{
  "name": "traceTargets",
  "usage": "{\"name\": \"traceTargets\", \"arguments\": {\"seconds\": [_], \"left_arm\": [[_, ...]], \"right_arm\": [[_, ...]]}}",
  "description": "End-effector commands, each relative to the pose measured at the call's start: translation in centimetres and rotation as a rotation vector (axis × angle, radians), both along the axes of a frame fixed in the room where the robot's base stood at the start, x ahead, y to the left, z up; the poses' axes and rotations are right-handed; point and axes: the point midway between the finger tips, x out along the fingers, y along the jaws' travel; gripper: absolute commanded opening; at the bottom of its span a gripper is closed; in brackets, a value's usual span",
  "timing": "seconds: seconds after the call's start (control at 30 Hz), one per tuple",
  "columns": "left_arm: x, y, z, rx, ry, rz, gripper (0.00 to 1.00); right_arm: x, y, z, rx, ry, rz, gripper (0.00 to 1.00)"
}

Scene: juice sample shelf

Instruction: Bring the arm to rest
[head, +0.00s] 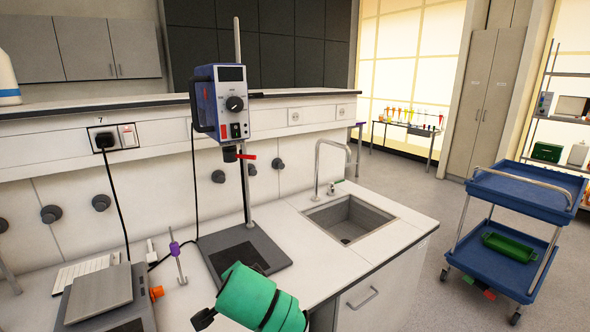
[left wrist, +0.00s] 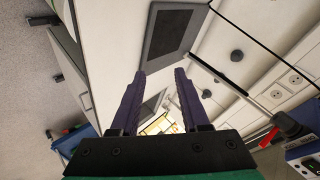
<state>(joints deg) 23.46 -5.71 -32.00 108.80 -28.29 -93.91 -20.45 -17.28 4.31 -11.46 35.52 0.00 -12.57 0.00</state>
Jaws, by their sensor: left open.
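My left gripper (left wrist: 160,98) shows in the left wrist view with its two dark purple fingers apart. Nothing is between the fingertips. The green-cased end of my arm (head: 258,300) is at the bottom middle of the head view, in front of the lab bench. The fingers cannot be made out in the head view. In the left wrist view the dark base plate of the stirrer stand (left wrist: 173,42) is beyond the fingers, apart from them. My right gripper is in neither view.
The overhead stirrer (head: 222,103) stands on its base plate (head: 243,258) on the bench. A sink (head: 350,218) with a tap is to its right. A balance (head: 100,295) and a thin purple-topped rod (head: 176,250) are left. A blue cart (head: 520,190) stands on open floor at right.

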Motion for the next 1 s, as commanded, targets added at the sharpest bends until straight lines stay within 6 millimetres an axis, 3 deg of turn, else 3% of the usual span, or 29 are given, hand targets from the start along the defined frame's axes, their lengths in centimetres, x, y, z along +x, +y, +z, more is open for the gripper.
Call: {"name": "traceTargets", "arguments": {"seconds": [0.03,0.1,0.23,0.4,0.7,1.0], "left_arm": [[-1.9,1.7,-4.1,-0.080,0.075,0.037,0.46],[-4.8,3.6,-8.7,-0.193,0.162,0.093,0.46],[-10.0,6.5,-14.1,-0.337,0.275,0.194,0.46],[-15.8,9.1,-17.8,-0.448,0.370,0.304,0.46],[-24.1,12.2,-20.3,-0.554,0.480,0.450,0.46],[-22.7,11.8,-32.4,-0.541,0.521,0.454,0.46]], "right_arm": [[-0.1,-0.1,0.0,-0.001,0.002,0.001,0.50],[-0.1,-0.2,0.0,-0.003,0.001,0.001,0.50],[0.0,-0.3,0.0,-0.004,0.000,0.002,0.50],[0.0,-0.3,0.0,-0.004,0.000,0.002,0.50],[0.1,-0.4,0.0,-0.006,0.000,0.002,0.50],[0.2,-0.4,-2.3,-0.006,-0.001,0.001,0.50]]}}
